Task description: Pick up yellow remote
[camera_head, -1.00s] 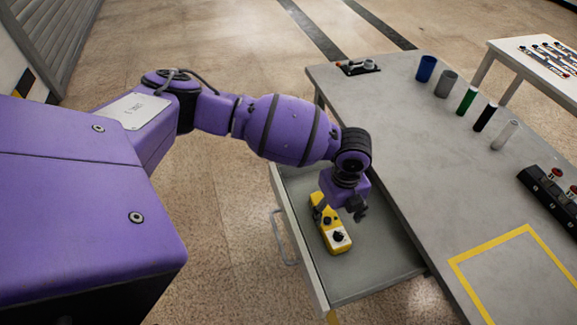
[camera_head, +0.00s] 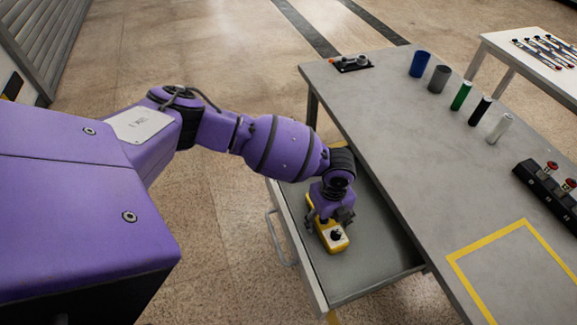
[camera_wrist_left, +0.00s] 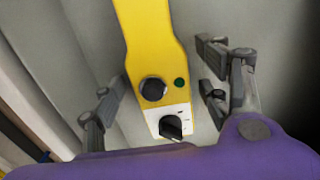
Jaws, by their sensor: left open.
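The yellow remote (camera_head: 333,239) lies in the open drawer (camera_head: 365,278) below the grey table top. It has a white panel with a black knob, plus a black button and a small green one. My left gripper (camera_head: 329,218) is over the remote and hides part of it in the head view. In the left wrist view the remote (camera_wrist_left: 147,45) lies between the two spread fingers of the left gripper (camera_wrist_left: 158,95), with gaps on both sides. The gripper is open and holds nothing. My right gripper is not in view.
The drawer's walls stand close around the gripper, and the table edge is to its right. On the table (camera_head: 400,130) are several coloured cylinders (camera_head: 461,96), a black button box (camera_head: 550,187) and a yellow taped outline (camera_head: 487,238). The drawer floor in front of the remote is bare.

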